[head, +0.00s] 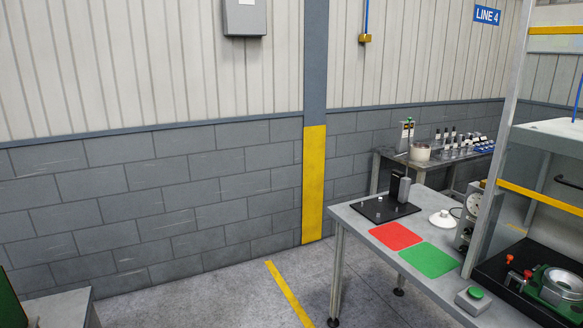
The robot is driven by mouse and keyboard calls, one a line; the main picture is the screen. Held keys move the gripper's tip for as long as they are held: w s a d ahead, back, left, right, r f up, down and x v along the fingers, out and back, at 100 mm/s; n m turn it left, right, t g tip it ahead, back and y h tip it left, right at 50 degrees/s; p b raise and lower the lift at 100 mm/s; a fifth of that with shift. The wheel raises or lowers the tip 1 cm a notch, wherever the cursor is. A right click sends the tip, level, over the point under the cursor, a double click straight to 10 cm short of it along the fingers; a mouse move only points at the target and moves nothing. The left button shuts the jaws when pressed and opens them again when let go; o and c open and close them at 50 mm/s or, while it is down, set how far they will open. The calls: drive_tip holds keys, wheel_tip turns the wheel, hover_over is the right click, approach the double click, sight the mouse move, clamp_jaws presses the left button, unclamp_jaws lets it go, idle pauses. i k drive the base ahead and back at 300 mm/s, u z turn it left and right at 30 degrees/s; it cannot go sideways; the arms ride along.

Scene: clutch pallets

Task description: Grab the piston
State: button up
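My gripper is not in view. I cannot tell for sure which thing is the piston. A round metal part (563,281) sits in a green fixture (533,287) with red knobs at the bottom right, partly cut off by the picture edge. A white round piece with a knob on top (444,219) stands on the near workbench (358,219).
A back table (385,155) holds a pot (420,152) and several small cylinders.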

sight(564, 284)
drive_tip(key=z, duration=4.75)
drive_tip(key=i, duration=0.1)
drive_tip(key=u, duration=3.3)
